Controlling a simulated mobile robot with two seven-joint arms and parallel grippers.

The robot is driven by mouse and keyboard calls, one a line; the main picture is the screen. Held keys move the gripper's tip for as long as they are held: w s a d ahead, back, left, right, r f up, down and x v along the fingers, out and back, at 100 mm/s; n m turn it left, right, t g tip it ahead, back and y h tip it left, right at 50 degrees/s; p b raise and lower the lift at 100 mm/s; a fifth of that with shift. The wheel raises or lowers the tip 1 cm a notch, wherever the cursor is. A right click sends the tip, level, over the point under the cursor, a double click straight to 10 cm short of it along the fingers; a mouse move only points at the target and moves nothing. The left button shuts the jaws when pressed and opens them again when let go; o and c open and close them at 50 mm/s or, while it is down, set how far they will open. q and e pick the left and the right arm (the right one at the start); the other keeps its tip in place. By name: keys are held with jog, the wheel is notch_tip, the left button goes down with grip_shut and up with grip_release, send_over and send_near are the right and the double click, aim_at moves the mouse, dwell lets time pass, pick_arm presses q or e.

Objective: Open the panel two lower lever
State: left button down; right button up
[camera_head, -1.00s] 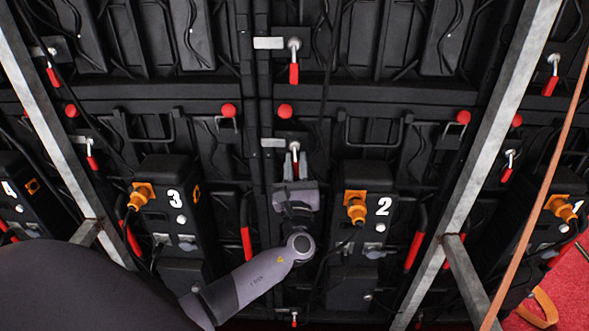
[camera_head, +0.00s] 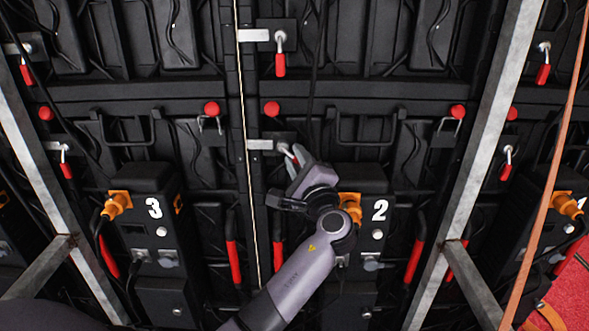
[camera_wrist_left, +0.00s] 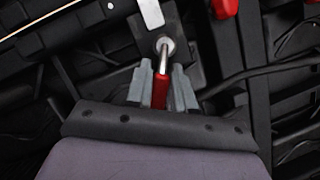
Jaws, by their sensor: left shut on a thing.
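The lower lever of panel two (camera_head: 285,149) is a silver shaft with a red handle, left of and above the box marked 2 (camera_head: 379,235). The shaft tilts down to the right. My left gripper (camera_head: 297,160) is shut on the red handle and hides most of it in the head view. In the left wrist view the red handle (camera_wrist_left: 160,92) sits between the two grey fingers (camera_wrist_left: 160,84), with the shaft rising to its round pivot. My right gripper is not in view.
An upper lever (camera_head: 280,52) hangs straight down above. A box marked 3 (camera_head: 150,235) stands left. Metal struts (camera_head: 475,160) slant in front of the wall. A black cable (camera_head: 316,75) hangs near the lever, and an orange strap (camera_head: 550,180) crosses at right.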

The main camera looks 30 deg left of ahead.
pick_arm(q)
jog(key=n, duration=0.1)
jog(key=n+g, duration=0.1)
jog(key=n, duration=0.1)
jog(key=shift+w+d+r, duration=0.1)
jog(key=shift+d+r, duration=0.1)
jog(key=shift+r, duration=0.2)
jog(key=shift+r+n+g+h, duration=0.25)
jog(key=shift+n+g, duration=0.05)
jog(key=shift+n, duration=0.45)
jog(key=shift+r+n+g+h, duration=0.2)
jog(key=shift+n+g+h, duration=0.1)
jog(key=shift+n, duration=0.45)
jog(key=c, duration=1.1)
grip_release()
jog(key=shift+o, duration=0.2)
